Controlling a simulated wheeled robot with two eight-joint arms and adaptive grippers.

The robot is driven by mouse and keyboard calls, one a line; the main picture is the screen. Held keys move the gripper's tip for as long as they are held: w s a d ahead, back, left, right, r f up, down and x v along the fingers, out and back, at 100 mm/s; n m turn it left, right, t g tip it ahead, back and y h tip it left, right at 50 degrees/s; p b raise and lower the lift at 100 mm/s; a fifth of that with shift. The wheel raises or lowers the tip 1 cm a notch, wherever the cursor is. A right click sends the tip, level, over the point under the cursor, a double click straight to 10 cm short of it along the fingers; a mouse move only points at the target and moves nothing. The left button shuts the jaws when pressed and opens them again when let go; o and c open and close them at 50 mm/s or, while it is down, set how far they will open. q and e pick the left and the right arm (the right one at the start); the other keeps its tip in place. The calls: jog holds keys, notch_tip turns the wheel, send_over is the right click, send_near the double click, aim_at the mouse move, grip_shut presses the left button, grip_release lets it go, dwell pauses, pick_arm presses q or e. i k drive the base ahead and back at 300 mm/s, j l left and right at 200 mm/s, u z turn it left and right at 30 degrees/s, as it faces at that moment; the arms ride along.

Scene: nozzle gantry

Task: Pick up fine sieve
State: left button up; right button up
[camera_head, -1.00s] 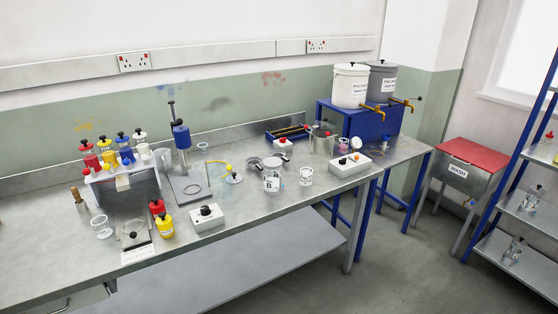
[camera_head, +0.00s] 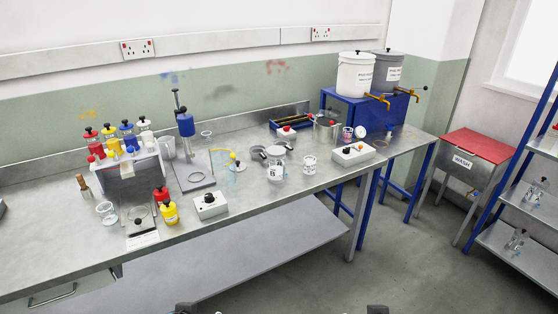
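Two small round grey sieve-like pans (camera_head: 259,154) sit close together on the metal bench (camera_head: 235,208), right of the blue-headed stand. I cannot tell from here which one is the fine sieve. Two dark tips show at the bottom edge, one that looks like my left gripper (camera_head: 187,308) and one like my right gripper (camera_head: 377,309). Both are low in front of the bench, far from the sieves. They are mostly cut off, so their opening is not visible.
Beakers (camera_head: 276,173) and a white control box (camera_head: 353,154) stand near the sieves. A blue-headed stand (camera_head: 186,126), a grey box with a black knob (camera_head: 211,206) and colour bottles (camera_head: 107,133) are further left. Floor in front is clear.

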aim_at(285, 142)
jog(key=i+l+z, duration=0.2)
jog(key=i+z, duration=0.25)
jog(key=i, duration=0.15)
jog(key=i+l, duration=0.1)
jog(key=i, duration=0.45)
jog(key=i+l+z, duration=0.1)
jog(key=i, duration=0.4)
jog(key=i+l+u, duration=0.25)
jog(key=i, duration=0.25)
jog(key=i+l+u, duration=0.25)
jog(key=i, duration=0.25)
